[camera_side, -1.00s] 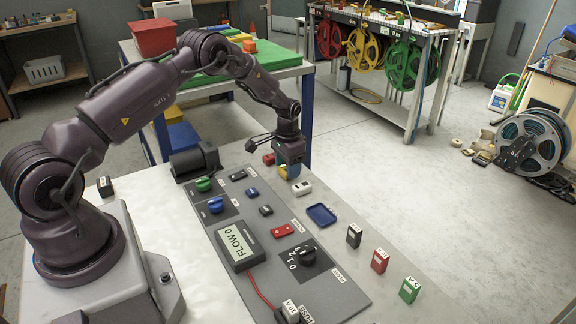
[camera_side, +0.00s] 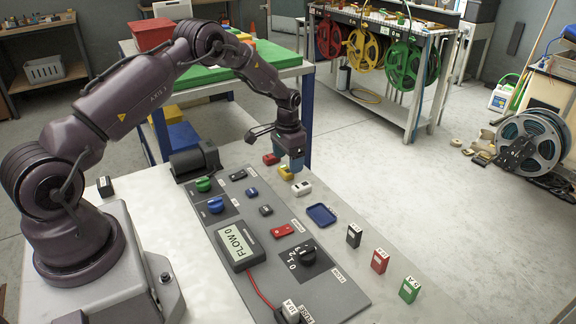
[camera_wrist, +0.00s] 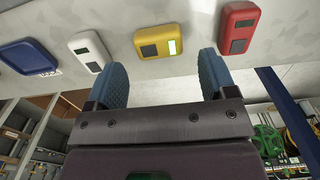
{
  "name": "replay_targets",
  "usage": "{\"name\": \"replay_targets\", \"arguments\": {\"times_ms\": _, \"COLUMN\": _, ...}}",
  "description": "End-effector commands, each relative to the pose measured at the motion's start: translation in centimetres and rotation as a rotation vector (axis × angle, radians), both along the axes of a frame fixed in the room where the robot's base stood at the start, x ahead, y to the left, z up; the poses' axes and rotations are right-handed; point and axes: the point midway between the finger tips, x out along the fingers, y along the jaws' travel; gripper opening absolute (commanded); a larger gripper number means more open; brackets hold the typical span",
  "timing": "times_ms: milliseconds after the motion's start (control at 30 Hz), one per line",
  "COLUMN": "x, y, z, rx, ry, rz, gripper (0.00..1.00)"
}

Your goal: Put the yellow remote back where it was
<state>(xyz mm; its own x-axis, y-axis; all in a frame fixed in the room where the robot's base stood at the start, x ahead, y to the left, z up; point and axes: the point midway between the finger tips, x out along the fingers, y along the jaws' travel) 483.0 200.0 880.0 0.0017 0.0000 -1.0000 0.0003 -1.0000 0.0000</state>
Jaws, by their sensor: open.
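The yellow remote (camera_side: 286,173) lies on the grey table top, between a red remote (camera_side: 271,159) and a white remote (camera_side: 301,188). In the wrist view the yellow remote (camera_wrist: 159,42) lies ahead of the fingertips and between their lines, with a lit green patch on it. My gripper (camera_side: 291,165) is just above and beside it in the side view. My gripper's blue fingers (camera_wrist: 165,75) are apart, with nothing between them. The red remote (camera_wrist: 238,28) and the white remote (camera_wrist: 89,51) flank the yellow one.
A blue tray (camera_side: 321,215) sits in line with the remotes. Black, red and green labelled blocks (camera_side: 380,261) stand toward the front right. The control panel (camera_side: 262,276) with knobs and a flow display lies left of the row. The table edge is close on the right.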

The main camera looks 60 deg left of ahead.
Motion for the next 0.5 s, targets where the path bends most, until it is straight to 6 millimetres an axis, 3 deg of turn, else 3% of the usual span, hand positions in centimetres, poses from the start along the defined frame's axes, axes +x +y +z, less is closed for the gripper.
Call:
{"name": "replay_targets", "arguments": {"times_ms": 100, "x": 0.1, "y": 0.0, "z": 2.9, "rx": 0.002, "ry": -0.004, "rz": 0.0, "gripper": 0.78}}
{"name": "replay_targets", "arguments": {"times_ms": 300, "x": 0.0, "y": 0.0, "z": 6.9, "rx": 0.001, "ry": -0.002, "rz": 0.0, "gripper": 0.78}}
{"name": "replay_targets", "arguments": {"times_ms": 500, "x": 0.0, "y": 0.0, "z": 9.1, "rx": 0.0, "ry": -0.001, "rz": 0.0, "gripper": 0.78}}
